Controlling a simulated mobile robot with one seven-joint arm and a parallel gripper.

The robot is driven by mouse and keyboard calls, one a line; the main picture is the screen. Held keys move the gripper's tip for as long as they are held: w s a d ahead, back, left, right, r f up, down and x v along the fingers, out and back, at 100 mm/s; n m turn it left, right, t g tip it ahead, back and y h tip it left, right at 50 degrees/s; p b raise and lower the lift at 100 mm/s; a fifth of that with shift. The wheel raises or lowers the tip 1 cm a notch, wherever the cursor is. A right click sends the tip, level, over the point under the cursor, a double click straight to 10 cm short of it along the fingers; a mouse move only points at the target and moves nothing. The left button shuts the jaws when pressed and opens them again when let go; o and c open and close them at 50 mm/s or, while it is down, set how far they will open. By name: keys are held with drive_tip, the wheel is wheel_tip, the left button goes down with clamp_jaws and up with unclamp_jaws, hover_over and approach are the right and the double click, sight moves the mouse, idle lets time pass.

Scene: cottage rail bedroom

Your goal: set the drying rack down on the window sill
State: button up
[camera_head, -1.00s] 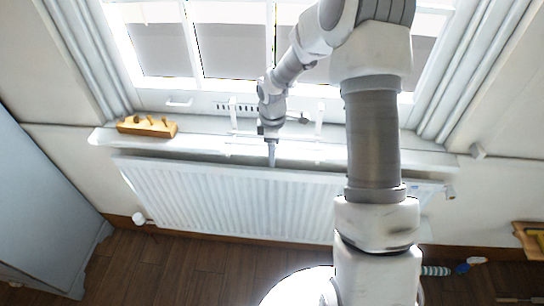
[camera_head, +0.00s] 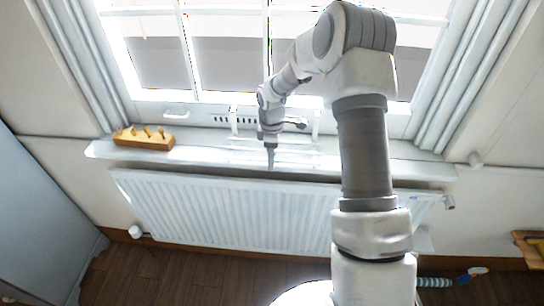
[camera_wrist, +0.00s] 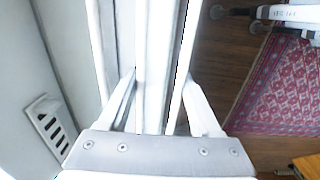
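The drying rack (camera_head: 317,122) is white, with two upright posts and thin rails, and stands out faintly against the bright window. It is at the window sill (camera_head: 400,160), around my gripper (camera_head: 270,160); glare hides whether its feet rest on the sill. My gripper points down at the rack's near side, above the sill's front part. In the wrist view, my gripper's fingers (camera_wrist: 160,78) are spread, with long pale bars running between and beyond them. I cannot tell whether they press on a rack rail (camera_wrist: 188,45).
A wooden peg board (camera_head: 143,140) lies at the sill's left end. A white radiator (camera_head: 230,215) is below the sill. The window frame rises behind the rack, with a slotted vent (camera_wrist: 50,125) beside it. The sill right of the rack looks clear. A red patterned rug (camera_wrist: 275,90) lies on the floor.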

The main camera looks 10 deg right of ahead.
drive_tip(key=o, duration=0.5)
drive_tip(key=shift+r, duration=0.1)
wheel_tip(320, 180, up, 17)
drive_tip(key=shift+s+r, duration=0.15)
drive_tip(key=shift+s, duration=0.15)
drive_tip(key=shift+a, duration=0.1)
idle(0.4)
